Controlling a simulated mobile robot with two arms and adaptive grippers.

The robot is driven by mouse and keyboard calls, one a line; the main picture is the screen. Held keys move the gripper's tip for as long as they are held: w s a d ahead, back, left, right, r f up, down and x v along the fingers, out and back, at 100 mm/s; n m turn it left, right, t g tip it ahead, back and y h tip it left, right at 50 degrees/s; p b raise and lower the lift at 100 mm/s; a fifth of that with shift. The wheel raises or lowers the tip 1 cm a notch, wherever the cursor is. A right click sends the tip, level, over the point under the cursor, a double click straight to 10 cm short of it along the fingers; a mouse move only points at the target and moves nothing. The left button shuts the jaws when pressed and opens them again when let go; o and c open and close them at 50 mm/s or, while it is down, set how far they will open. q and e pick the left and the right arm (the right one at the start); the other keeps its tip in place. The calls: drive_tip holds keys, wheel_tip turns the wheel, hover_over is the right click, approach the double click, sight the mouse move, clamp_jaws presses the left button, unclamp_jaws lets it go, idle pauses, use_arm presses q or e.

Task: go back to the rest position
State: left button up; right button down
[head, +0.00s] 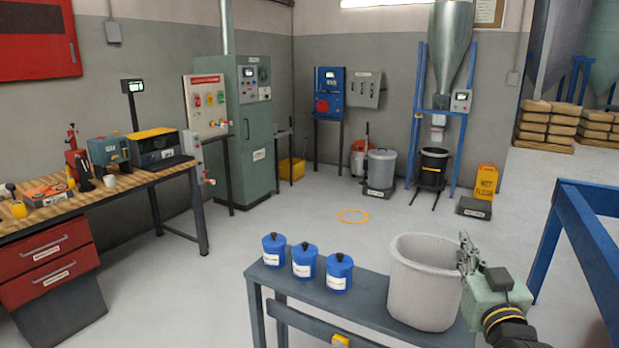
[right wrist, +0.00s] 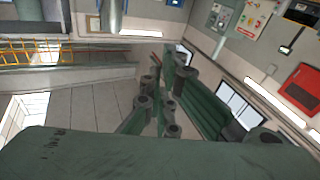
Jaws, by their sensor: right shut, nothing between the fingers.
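My right gripper (head: 466,250) is at the right of the head view, beside the upper right rim of a grey bucket (head: 425,285). I cannot tell whether it touches the rim. In the right wrist view its dark green fingers (right wrist: 163,92) are closed together with nothing between them, and the room behind them looks tilted. My left gripper is not in the head view.
The bucket and blue canisters (head: 305,261) stand on a dark bench (head: 365,289). A blue frame (head: 588,228) stands at the right. A wooden workbench (head: 128,185) with tools is at the left. The floor around an orange ring (head: 354,216) is clear.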

drive_tip(key=s+a+f+n+g+y, duration=0.1)
drive_tip(key=s+a+f+g, duration=0.25)
drive_tip(key=f, duration=0.35)
drive_tip(key=s+a+f+g, duration=0.2)
drive_tip(key=s+f, duration=0.3)
drive_tip(key=f, duration=0.3)
drive_tip(key=s+a+f+n+g+y, duration=0.1)
drive_tip(key=s+a+f+g, duration=0.15)
drive_tip(key=s+f, duration=0.35)
drive_tip(key=s+a+f+g, duration=0.2)
drive_tip(key=s+f+g, duration=0.3)
drive_tip(key=s, duration=0.6)
drive_tip(key=s+a+f+g, duration=0.1)
drive_tip(key=s+f+g, duration=0.2)
drive_tip(key=s+f, duration=0.7)
drive_tip(key=s+f+g, duration=0.1)
drive_tip(key=s+f, duration=0.2)
drive_tip(key=f, duration=2.2)
drive_tip(key=s+d+f+g, duration=0.1)
drive_tip(key=s+d+f, duration=0.2)
drive_tip(key=s+f, duration=1.2)
drive_tip(key=shift+s+f+h, duration=0.15)
drive_tip(key=shift+s+h, duration=0.15)
drive_tip(key=shift+s, duration=0.7)
